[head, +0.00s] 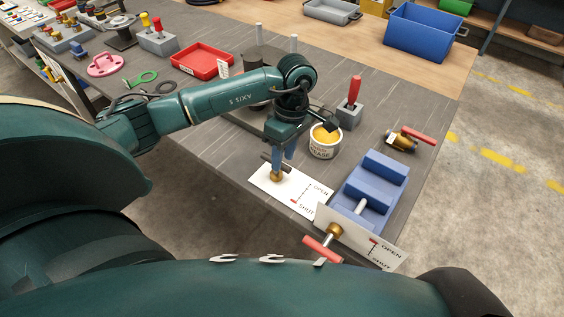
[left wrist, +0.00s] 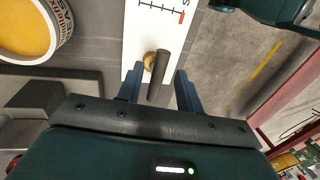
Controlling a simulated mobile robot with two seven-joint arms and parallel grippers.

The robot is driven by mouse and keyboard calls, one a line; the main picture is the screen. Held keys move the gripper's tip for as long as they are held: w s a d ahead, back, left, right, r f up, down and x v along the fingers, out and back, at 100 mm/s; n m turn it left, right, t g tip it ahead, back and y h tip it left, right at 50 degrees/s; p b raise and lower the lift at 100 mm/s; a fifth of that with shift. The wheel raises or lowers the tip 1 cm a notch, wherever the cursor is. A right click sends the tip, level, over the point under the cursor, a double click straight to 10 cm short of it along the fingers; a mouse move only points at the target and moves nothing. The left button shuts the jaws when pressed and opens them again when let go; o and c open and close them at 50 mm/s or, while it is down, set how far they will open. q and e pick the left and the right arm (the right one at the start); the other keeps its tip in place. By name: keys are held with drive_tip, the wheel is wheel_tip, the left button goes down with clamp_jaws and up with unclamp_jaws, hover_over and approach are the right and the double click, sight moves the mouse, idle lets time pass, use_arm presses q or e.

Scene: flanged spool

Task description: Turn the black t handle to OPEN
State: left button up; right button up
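The black T handle (head: 270,161) sits on a brass stem (head: 276,176) at a white plate (head: 263,183) marked OPEN and SHUT. The fingers of my left gripper (head: 283,159) point down at the handle. In the left wrist view the black handle (left wrist: 158,76) lies between the two blue fingers of the left gripper (left wrist: 159,90). The fingers are apart, with a visible gap on each side of the handle. The brass stem (left wrist: 149,61) is partly hidden behind the handle. My right gripper is not in view.
A tin of yellow grease (head: 325,142) stands close right of my left gripper. Beyond it are a grey block with a red lever (head: 353,98) and a brass valve with a red handle (head: 403,138). A blue block (head: 375,184) and a red T handle (head: 322,249) with its own plate (head: 350,236) lie at front right.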

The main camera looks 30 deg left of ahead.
use_arm(q)
drive_tip(key=shift+s+f, duration=0.2)
drive_tip(key=shift+f, duration=0.75)
drive_tip(key=shift+s+f, duration=0.15)
drive_tip(key=shift+f, duration=0.75)
drive_tip(key=shift+c, duration=0.5)
clamp_jaws()
